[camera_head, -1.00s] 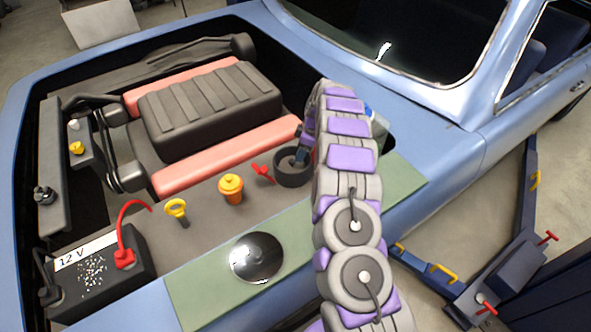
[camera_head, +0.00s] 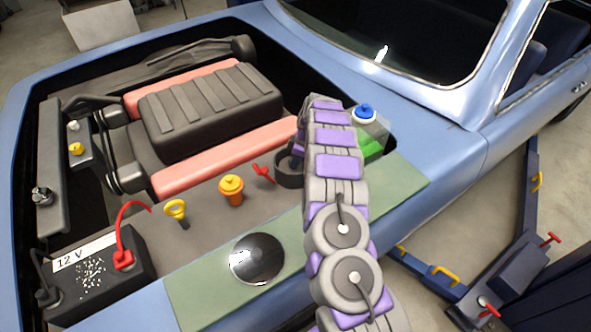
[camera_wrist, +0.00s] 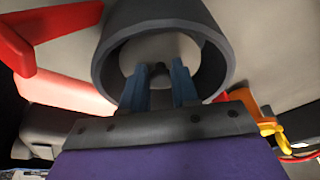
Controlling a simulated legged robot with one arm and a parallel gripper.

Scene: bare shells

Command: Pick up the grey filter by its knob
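The dark grey, ring-shaped filter (camera_head: 286,178) stands in the engine bay, partly hidden behind my arm. In the wrist view the filter (camera_wrist: 155,14) shows its round rim and a paler inside. A gap shows between the fingers, and I see no firm contact with the knob. In the head view my arm hides most of the gripper.
A red handle (camera_head: 263,173) stands close left of the filter. An orange cap (camera_head: 231,189), a yellow ring handle (camera_head: 176,210) and a battery (camera_head: 98,268) are further left. A blue-capped bottle (camera_head: 368,130) is right of my arm. A silver disc (camera_head: 257,259) lies on the green mat (camera_head: 205,297).

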